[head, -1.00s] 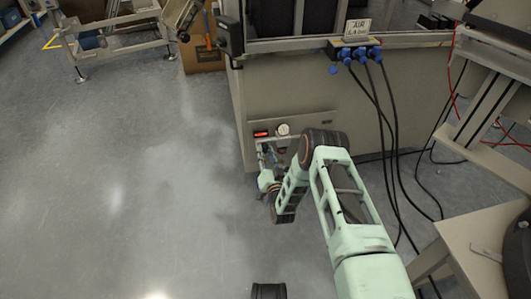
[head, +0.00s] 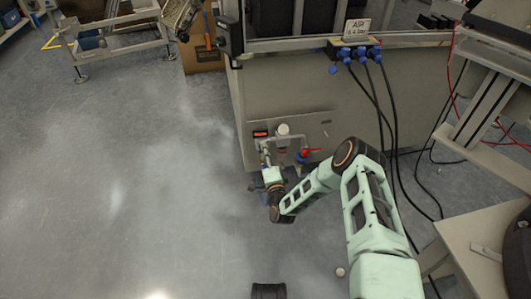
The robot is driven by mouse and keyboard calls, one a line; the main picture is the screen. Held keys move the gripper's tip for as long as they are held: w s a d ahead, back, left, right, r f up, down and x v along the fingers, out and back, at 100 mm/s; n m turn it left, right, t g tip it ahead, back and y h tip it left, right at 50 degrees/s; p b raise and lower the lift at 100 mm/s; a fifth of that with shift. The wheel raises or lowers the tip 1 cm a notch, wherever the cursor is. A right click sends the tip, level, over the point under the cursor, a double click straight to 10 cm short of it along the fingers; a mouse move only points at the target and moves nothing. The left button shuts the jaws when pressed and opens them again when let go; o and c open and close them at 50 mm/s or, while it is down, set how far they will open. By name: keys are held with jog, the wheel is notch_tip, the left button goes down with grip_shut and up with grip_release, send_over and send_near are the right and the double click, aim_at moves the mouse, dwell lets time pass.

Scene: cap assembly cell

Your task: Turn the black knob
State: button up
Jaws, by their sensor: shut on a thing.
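An air-supply assembly (head: 282,142) with pipes is fixed low on the grey cabinet's side. It carries a red display (head: 260,133), a pale round gauge (head: 283,129) and a red valve handle (head: 311,151). My pale green arm reaches in from the lower right. My gripper (head: 264,160) is at the lower left of this assembly, below the red display. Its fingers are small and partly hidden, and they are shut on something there. The black knob does not show clearly; it appears to be covered by my gripper.
The grey cabinet (head: 350,105) stands behind the assembly. Black cables (head: 388,130) hang from blue connectors (head: 360,53) at the right. A table (head: 480,225) stands at the lower right. The floor at left is clear.

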jog(key=m, duration=1.2)
jog(key=shift+s+a+f+m, duration=0.1)
jog(key=shift+a+m, duration=0.05)
jog(key=shift+m, duration=0.25)
dwell(0.3)
jog(key=o, duration=1.1)
jog(key=shift+o, duration=0.2)
jog(key=v, duration=1.2)
